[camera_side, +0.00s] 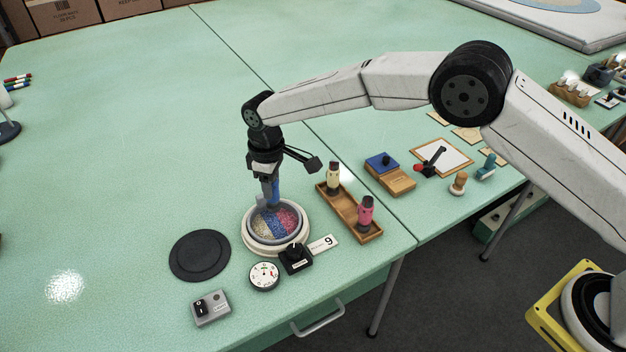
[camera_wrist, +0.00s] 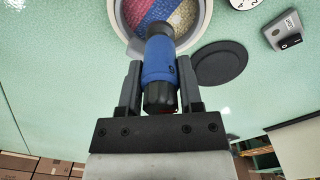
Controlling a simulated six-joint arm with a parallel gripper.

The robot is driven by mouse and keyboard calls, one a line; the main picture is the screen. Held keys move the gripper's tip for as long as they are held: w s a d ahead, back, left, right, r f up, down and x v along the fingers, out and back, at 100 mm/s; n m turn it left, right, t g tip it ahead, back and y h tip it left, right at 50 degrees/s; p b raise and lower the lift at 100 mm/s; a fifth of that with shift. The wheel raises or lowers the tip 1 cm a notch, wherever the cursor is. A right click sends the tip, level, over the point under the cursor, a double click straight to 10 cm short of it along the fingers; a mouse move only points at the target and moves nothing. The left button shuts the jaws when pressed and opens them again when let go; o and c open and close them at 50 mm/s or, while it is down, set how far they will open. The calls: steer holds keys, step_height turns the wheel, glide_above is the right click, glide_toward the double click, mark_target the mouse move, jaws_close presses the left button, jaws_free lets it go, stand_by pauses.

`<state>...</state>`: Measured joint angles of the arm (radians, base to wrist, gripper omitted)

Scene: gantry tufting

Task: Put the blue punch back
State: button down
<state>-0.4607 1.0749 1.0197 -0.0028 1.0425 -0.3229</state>
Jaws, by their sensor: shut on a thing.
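My gripper (camera_side: 264,182) is shut on the blue punch (camera_side: 271,192) and holds it upright over the round tufting hoop. In the wrist view the blue punch (camera_wrist: 159,62) sits between the two fingers of my gripper (camera_wrist: 160,85). Its lower tip is hidden, so I cannot tell whether it touches the cloth. The hoop (camera_side: 249,233) has a pale rim and holds cloth with yellow, blue and red tufted areas. To its right is a wooden tray (camera_side: 350,214) with a cream punch (camera_side: 333,177) at its back and a pink punch (camera_side: 365,213) at its front. Bare wood shows between them.
A black disc (camera_side: 199,255) lies left of the hoop. A dial gauge (camera_side: 264,276), a black knob box (camera_side: 296,258), a card marked 9 (camera_side: 323,244) and a grey switch box (camera_side: 210,308) stand in front. A blue pad on a wooden block (camera_side: 390,176) is beyond the tray.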

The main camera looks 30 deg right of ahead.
steer(key=s+d+r, duration=0.2)
steer(key=s+d, duration=0.1)
steer(key=d, duration=1.5)
steer(key=shift+m, duration=0.4)
steer(key=shift+s+d+f, duration=0.1)
steer(key=shift+d+f, duration=0.05)
steer(key=shift+f, duration=4.75)
steer(key=shift+f, duration=0.2)
steer(key=shift+c, duration=1.3)
jaws_free()
steer(key=shift+r, duration=0.1)
step_height(320, 180, up, 12)
steer(key=shift+r, duration=0.1)
